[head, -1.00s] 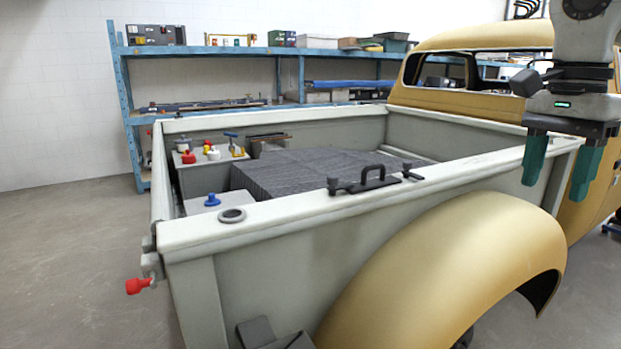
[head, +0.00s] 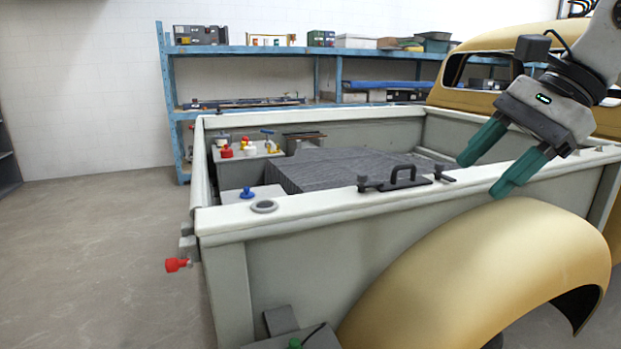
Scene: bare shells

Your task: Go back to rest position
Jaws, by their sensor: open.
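My gripper (head: 478,178) hangs at the right of the head view, in front of the truck bed's side wall. Its two green fingers are apart and point down and to the left, with nothing between them. The black handle (head: 398,177) on the bed's top rail lies to the left of the fingertips, apart from them. My arm comes in from the upper right corner.
The yellow fender (head: 490,265) bulges below my gripper. The truck bed (head: 300,260) holds a grey ribbed cover (head: 350,172) and several red, white and blue knobs. Blue shelving (head: 250,50) stands behind. The floor (head: 90,250) at left is clear.

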